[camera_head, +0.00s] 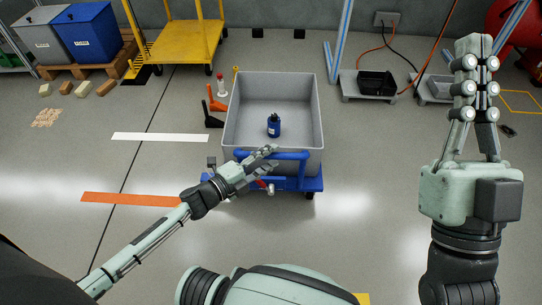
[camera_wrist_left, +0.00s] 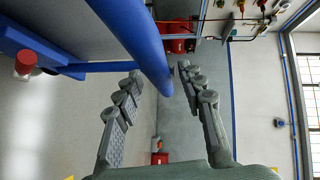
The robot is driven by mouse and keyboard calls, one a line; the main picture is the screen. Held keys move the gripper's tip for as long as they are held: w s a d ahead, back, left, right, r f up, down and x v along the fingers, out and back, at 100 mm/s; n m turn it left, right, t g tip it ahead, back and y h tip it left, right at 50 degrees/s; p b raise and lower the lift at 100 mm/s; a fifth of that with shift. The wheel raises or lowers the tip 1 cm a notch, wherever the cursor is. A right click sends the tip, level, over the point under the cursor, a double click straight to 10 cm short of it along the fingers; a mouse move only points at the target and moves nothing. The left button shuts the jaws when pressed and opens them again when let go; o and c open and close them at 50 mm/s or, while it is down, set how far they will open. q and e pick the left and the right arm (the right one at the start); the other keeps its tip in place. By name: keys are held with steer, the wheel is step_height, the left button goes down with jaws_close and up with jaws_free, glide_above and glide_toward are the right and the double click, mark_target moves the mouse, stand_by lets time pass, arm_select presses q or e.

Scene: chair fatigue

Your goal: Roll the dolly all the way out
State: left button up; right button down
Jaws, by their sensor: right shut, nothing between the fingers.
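The dolly (camera_head: 312,184) is a low blue platform with a blue push handle (camera_head: 292,155) at its near end. It carries a grey open tub (camera_head: 318,115) with a small blue canister (camera_head: 273,125) inside. My left gripper (camera_head: 268,158) is at the left part of the handle. In the left wrist view the fingers (camera_wrist_left: 158,75) are apart and the blue handle bar (camera_wrist_left: 140,35) runs at the gap between them; I cannot tell whether they touch it. My right gripper (camera_head: 473,50) is shut and empty, raised at the right, away from the dolly.
A white strip (camera_head: 160,137) and an orange strip (camera_head: 130,199) mark the floor. A yellow cart (camera_head: 178,45) stands behind. Floor right of the dolly is clear.

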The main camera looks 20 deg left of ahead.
arm_select(q)
steer(key=v, duration=1.1)
steer(key=shift+s, duration=0.1)
